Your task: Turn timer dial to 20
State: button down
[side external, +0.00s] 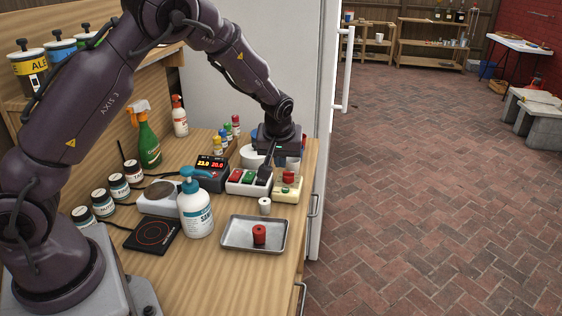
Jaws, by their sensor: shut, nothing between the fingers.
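My gripper (264,178) is shut and empty, pointing down at the right end of the white switch box (235,187), which has a red and a green switch. The fingertips are at or just above the box; I cannot tell whether they touch it. A cream box (287,194) with a red knob or button on top stands just right of the fingers. A round white thing (250,157) is partly hidden behind my gripper. I cannot tell for sure which of these is the timer dial, and no dial scale is readable.
A black controller (211,175) shows 23.0 and 20.0. A soap pump bottle (196,210), a metal tray (240,244) with a red stopper, and a small white cylinder (265,205) stand in front. Several jars and a green spray bottle (149,145) are at left.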

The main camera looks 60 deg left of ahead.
aim_at(285, 178)
jog(key=x, duration=0.8)
jog(key=shift+a+f, duration=0.1)
jog(key=shift+f, duration=0.25)
jog(key=shift+w+a+f, duration=0.15)
jog(key=shift+w+a, duration=0.4)
jog(key=shift+a, duration=0.05)
jog(key=shift+w+a+f, duration=0.15)
jog(key=shift+w+a, duration=0.8)
jog(key=shift+a, duration=0.05)
jog(key=shift+d, duration=0.1)
